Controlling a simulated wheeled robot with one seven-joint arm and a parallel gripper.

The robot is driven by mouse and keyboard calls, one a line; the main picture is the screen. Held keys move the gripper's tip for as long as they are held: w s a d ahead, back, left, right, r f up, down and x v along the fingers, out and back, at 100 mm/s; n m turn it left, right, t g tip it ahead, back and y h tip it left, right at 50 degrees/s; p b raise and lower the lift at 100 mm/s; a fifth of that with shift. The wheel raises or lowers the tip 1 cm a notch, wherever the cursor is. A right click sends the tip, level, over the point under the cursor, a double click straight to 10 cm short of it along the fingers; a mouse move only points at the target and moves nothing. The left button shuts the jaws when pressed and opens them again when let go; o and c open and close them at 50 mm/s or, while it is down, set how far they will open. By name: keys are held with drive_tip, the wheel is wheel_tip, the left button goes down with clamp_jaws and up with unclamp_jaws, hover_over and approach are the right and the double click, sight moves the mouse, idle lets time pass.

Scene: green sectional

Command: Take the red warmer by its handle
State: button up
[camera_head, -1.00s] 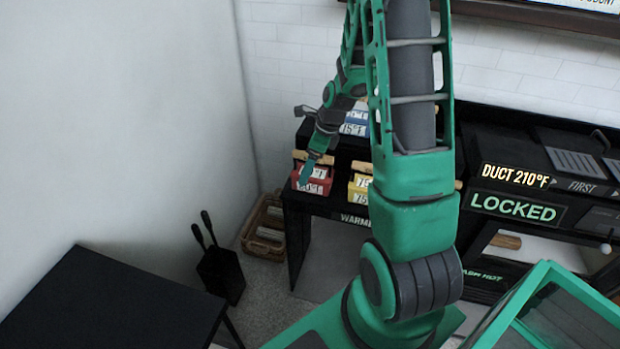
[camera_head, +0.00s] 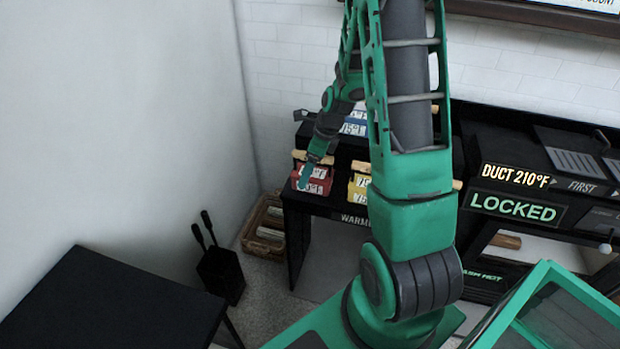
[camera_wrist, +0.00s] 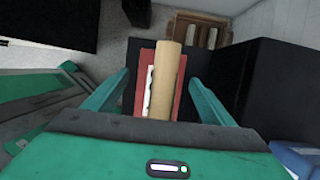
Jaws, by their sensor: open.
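The red warmer (camera_head: 314,184) sits at the front left of the black shelf, with white label plates and a wooden handle along its top. In the wrist view the red warmer (camera_wrist: 178,105) lies between my fingers, and its tan wooden handle (camera_wrist: 167,80) runs lengthwise between them. My gripper (camera_wrist: 155,90) is open, with one green finger on each side of the handle and a gap on both sides. In the head view my gripper (camera_head: 308,172) is at the red warmer and covers part of its front.
A yellow warmer (camera_head: 359,187) stands to the right on the shelf, with a blue one (camera_head: 354,124) behind, partly hidden by my arm. A wicker basket (camera_head: 265,230) is on the floor to the left. A black table (camera_head: 115,305) is at the front left.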

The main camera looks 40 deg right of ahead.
clamp_jaws()
idle(0.3)
